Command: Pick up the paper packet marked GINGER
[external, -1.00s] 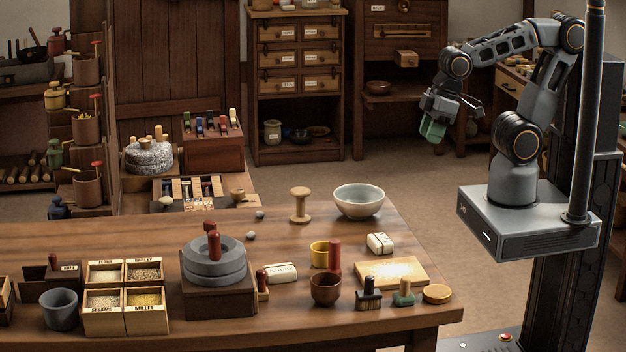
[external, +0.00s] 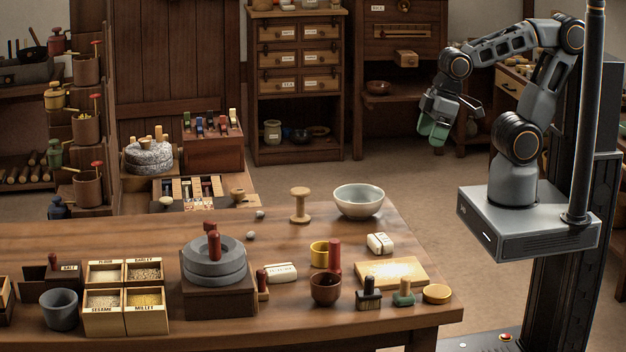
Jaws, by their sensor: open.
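Two small pale packets lie on the wooden table. One packet (external: 282,273) lies just right of the stone quern and has dark lettering too small to read surely. The other packet (external: 380,243) lies behind the wooden board, with markings I cannot read. I cannot tell which is marked GINGER. My gripper (external: 434,132), with green finger pads, hangs in the air at the upper right, beyond the table's right end and well away from both packets. It is open, and I see nothing held in it.
Near the first packet stand the stone quern (external: 214,262), a red-handled tool (external: 262,284) and a brown cup (external: 325,288). Grain boxes (external: 125,318) stand at left.

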